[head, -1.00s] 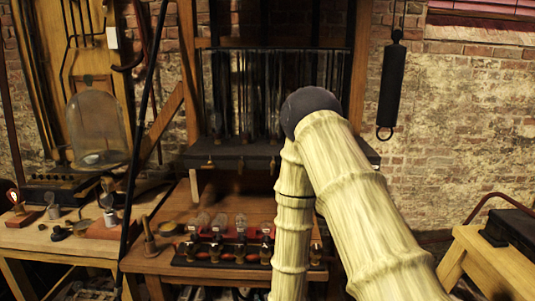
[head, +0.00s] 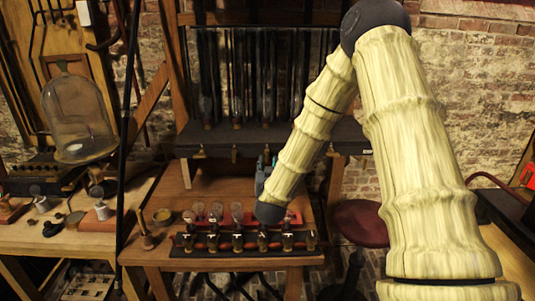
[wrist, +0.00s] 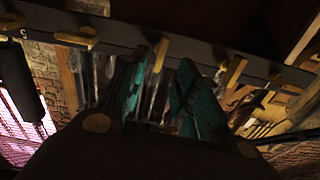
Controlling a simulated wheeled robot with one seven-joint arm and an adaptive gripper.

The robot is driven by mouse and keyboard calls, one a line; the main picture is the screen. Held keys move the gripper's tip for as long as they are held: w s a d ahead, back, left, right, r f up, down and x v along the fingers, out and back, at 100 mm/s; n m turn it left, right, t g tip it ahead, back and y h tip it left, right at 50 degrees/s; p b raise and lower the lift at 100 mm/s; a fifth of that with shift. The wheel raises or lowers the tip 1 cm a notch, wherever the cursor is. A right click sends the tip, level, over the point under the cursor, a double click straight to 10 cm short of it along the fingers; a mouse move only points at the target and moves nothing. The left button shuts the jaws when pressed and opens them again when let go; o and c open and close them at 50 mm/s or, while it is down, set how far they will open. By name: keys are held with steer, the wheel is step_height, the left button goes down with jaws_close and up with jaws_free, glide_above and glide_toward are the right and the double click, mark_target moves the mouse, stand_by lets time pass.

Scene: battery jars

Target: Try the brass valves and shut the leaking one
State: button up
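A row of small brass valves hangs under the front edge of the dark shelf (head: 230,140); one is the left valve (head: 200,154), another is near the middle (head: 234,154). In the wrist view the valves sit along a dark rail: a sideways one (wrist: 76,38), one between my fingers (wrist: 160,53), and one to the right (wrist: 232,72). My gripper (head: 265,168) is just below the shelf's front edge. In the wrist view its teal fingers (wrist: 164,62) stand apart, nothing visibly clamped. I cannot tell if they reach around the valve. No leak is discernible.
Below is a wooden table (head: 170,205) with a dark rack of jars (head: 240,247) and a red strip. A glass bell jar (head: 78,118) stands left. A red stool (head: 362,222) is at right. Tall dark tubes rise above the shelf.

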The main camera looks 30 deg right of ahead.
mark_target(267, 156)
steer(key=p+x, duration=0.2)
steer(key=x, duration=0.4)
steer(key=shift+w+d, duration=0.15)
steer(key=shift+d, duration=0.05)
jaws_close()
